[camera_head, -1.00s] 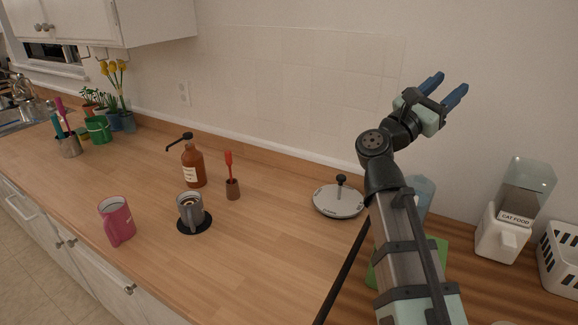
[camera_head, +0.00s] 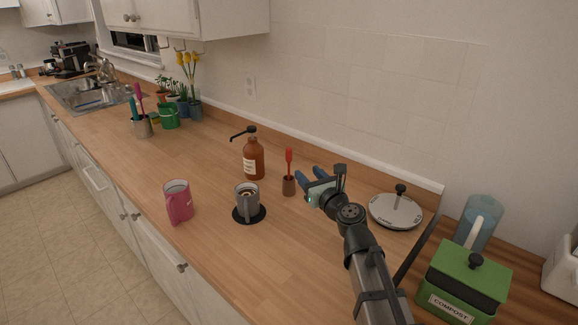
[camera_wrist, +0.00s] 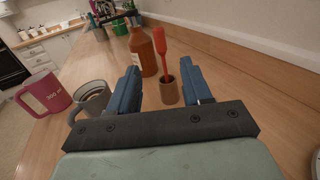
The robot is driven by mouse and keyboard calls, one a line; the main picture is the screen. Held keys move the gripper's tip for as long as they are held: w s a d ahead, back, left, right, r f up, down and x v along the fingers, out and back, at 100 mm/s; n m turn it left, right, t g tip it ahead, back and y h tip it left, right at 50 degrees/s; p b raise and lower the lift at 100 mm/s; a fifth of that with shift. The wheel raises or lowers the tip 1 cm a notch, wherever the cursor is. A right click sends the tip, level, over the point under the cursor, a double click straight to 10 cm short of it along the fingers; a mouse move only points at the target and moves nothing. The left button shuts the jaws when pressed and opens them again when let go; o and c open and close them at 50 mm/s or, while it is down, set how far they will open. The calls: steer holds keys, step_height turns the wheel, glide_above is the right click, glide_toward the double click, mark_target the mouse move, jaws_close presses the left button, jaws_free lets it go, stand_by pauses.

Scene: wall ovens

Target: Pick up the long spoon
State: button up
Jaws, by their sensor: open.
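A long red utensil (camera_head: 289,157) stands upright in a small brown cup (camera_head: 289,187) on the wooden counter; I cannot tell whether its head is a spoon or a spatula. In the wrist view the red utensil (camera_wrist: 161,44) and its cup (camera_wrist: 169,91) show ahead, between the blue fingers and beyond them. My gripper (camera_head: 309,173) is open and empty, just right of the cup in the head view and apart from it. It also shows in the wrist view (camera_wrist: 158,75). More long utensils (camera_head: 138,103), pink and teal, stand in a metal holder (camera_head: 143,128) far left.
A brown pump bottle (camera_head: 253,160) stands left of the cup. A grey mug (camera_head: 247,199) on a black coaster and a pink mug (camera_head: 179,204) are nearer the front. A round lidded disc (camera_head: 396,213) and a green compost bin (camera_head: 459,283) are right. Bare counter lies in front of the cup.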

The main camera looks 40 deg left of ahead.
mark_target(290, 157)
steer(key=shift+g, duration=0.3)
steer(key=x, duration=0.8)
steer(key=shift+s+a+f, duration=0.1)
steer(key=shift+a, duration=0.35)
steer(key=shift+w+x, duration=0.15)
steer(key=shift+x, duration=1.15)
steer(key=shift+w+x, duration=0.2)
steer(key=shift+x, duration=1.1)
steer(key=shift+s+d, duration=0.1)
steer(key=shift+d, duration=0.1)
steer(key=shift+c, duration=0.4)
jaws_close()
